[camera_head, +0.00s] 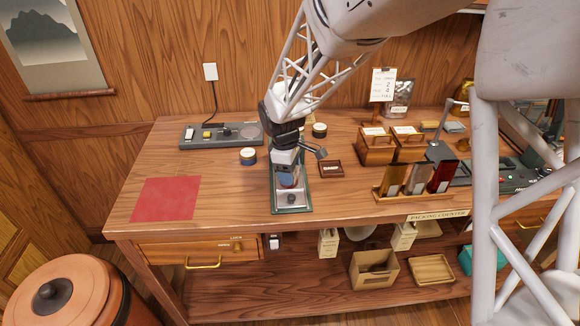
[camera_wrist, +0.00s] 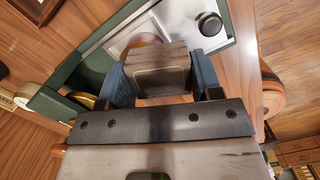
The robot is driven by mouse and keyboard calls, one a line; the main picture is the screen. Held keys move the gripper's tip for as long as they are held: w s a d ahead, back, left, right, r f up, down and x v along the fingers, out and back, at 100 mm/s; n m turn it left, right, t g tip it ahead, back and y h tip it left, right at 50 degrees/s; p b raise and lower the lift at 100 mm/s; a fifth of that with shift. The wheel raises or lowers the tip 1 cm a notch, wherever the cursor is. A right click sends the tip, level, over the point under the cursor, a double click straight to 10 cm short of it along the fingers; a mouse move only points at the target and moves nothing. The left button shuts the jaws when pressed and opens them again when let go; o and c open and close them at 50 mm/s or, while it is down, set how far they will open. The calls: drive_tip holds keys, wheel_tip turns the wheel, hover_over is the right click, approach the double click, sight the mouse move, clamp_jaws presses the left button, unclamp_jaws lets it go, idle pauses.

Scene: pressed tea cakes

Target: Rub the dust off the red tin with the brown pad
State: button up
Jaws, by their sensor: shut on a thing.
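My gripper (camera_head: 287,178) points down over a green-framed metal tray (camera_head: 305,206) on the table. In the wrist view my gripper (camera_wrist: 162,82) has its blue fingers closed on a brownish, block-like pad (camera_wrist: 162,62). Just past the pad, a small reddish round edge (camera_wrist: 146,39) shows low on the metal plate; it looks like the red tin, mostly hidden by the pad. I cannot tell whether the pad touches it. Dust on it cannot be made out.
A black knob (camera_wrist: 209,24) stands on the tray's plate. A red mat (camera_head: 166,199) lies at the left, with bare table between.

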drive_tip(key=shift+w+f, duration=0.2)
drive_tip(key=shift+w, duration=2.3)
drive_tip(key=shift+s+r, duration=0.15)
drive_tip(key=shift+s, duration=2.75)
drive_tip(key=shift+s+r, duration=0.15)
drive_tip(key=shift+r, duration=3.8)
drive_tip(key=shift+s, duration=0.1)
drive_tip(key=s+a+f+n, duration=0.2)
drive_tip(key=s+a+f, duration=0.1)
drive_tip(key=s, duration=0.5)
drive_tip(key=s+a+f+n, duration=0.2)
drive_tip(key=s+f, duration=0.3)
drive_tip(key=s, duration=0.4)
drive_tip(key=shift+s+a+n+t, duration=0.25)
drive_tip(key=shift+a+n+t, duration=0.05)
drive_tip(key=shift+a, duration=0.25)
drive_tip(key=shift+f, duration=0.1)
